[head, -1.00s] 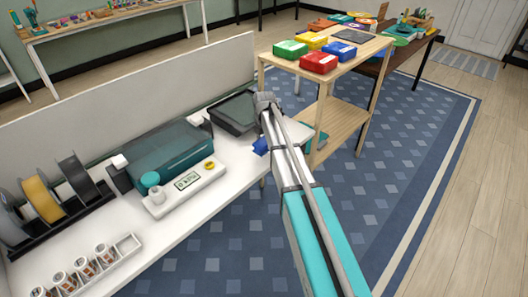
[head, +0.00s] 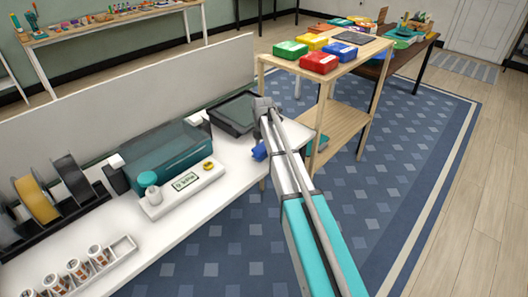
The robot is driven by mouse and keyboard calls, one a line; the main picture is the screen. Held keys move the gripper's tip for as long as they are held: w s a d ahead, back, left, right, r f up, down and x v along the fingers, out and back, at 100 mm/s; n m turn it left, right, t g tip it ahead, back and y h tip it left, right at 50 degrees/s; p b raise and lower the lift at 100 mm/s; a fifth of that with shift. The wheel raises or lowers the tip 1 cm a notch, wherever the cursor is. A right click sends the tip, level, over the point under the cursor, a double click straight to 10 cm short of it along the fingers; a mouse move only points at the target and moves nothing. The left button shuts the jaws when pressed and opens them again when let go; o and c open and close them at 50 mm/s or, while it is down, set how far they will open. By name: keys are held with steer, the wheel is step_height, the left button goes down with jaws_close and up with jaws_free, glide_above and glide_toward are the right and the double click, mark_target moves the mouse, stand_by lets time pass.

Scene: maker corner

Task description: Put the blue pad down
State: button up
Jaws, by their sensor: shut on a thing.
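The blue pad (head: 259,151) shows as a small blue patch at the left side of my arm, at the right end of the white bench (head: 205,205). Most of it is hidden behind the arm. My gripper (head: 264,147) is mostly hidden by my own forearm and is shut on the blue pad. I cannot tell whether the pad touches the bench top or is held just above it.
A dark tray-like device (head: 236,113) stands at the bench's far right end. A teal machine (head: 160,160), a white device with a display (head: 185,185) and filament spools (head: 37,199) stand further left. A wooden cart (head: 345,118) with coloured boxes stands behind my arm.

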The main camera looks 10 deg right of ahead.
mark_target(263, 147)
steer(key=shift+f, duration=0.4)
steer(key=o, duration=0.9)
steer(key=r+p, duration=0.2)
steer(key=r, duration=0.1)
steer(key=r+p, duration=0.3)
steer(key=shift+s+a+p, duration=0.1)
steer(key=shift+s+p, duration=0.1)
steer(key=shift+p, duration=0.1)
step_height(263, 147, up, 8)
steer(key=p, duration=0.7)
steer(key=shift+p, duration=0.4)
steer(key=shift+f, duration=0.1)
